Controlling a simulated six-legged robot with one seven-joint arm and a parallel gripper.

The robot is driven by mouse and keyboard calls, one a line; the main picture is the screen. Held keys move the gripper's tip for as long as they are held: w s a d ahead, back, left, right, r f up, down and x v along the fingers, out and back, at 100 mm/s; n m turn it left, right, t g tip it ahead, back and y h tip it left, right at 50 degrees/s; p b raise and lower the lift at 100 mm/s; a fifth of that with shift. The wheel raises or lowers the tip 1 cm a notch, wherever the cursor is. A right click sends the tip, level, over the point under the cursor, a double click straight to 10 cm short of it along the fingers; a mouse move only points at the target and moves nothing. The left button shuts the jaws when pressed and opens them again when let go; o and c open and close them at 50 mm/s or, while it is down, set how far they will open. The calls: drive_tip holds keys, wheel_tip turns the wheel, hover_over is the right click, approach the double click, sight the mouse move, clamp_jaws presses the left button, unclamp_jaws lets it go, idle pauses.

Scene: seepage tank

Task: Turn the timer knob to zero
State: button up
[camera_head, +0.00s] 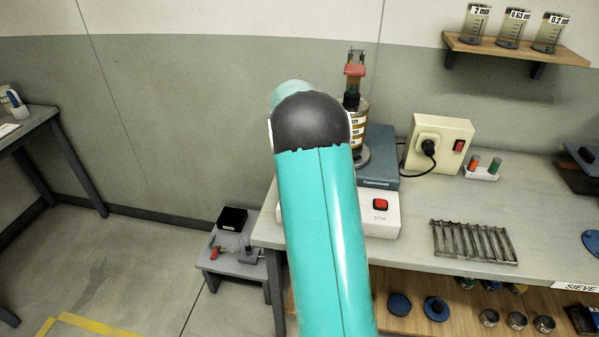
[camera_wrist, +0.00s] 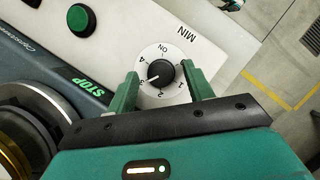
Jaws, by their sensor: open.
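The black timer knob (camera_wrist: 161,73) sits on a round white numbered dial (camera_wrist: 150,52) in the wrist view. A white mark on the knob points to the lower left, about toward the 3; the exact setting is hard to read. My gripper (camera_wrist: 160,69) is open, with its two green fingers on either side of the knob. A gap shows between each finger and the knob; depth contact cannot be told. The white control panel (camera_wrist: 115,50) carries the dial, with "MIN" printed beside it. In the head view my arm hides the knob and gripper.
A green button (camera_wrist: 81,19) and "STOP" lettering are near the knob. A red button (camera_head: 380,204) is on the machine base. A socket box (camera_head: 439,143) and rack (camera_head: 473,241) are to the right on the bench.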

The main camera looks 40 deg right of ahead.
drive_tip(key=v, duration=1.3)
drive_tip(key=shift+r, duration=0.35)
drive_tip(key=shift+a, duration=0.1)
drive_tip(key=s+a+r+t+h, duration=0.1)
drive_tip(key=s+a+r+t, duration=0.25)
drive_tip(key=a, duration=0.65)
drive_tip(key=s+a+r+t, duration=0.2)
drive_tip(key=s+a+r, duration=0.3)
drive_tip(key=a, duration=0.4)
drive_tip(key=s+a+f+n+t, duration=0.1)
drive_tip(key=s+a+f+t, duration=0.3)
drive_tip(key=s+a, duration=0.8)
drive_tip(key=shift+s+a+f+t, duration=0.4)
drive_tip(key=shift+s+f, duration=0.3)
drive_tip(key=shift+s, duration=0.3)
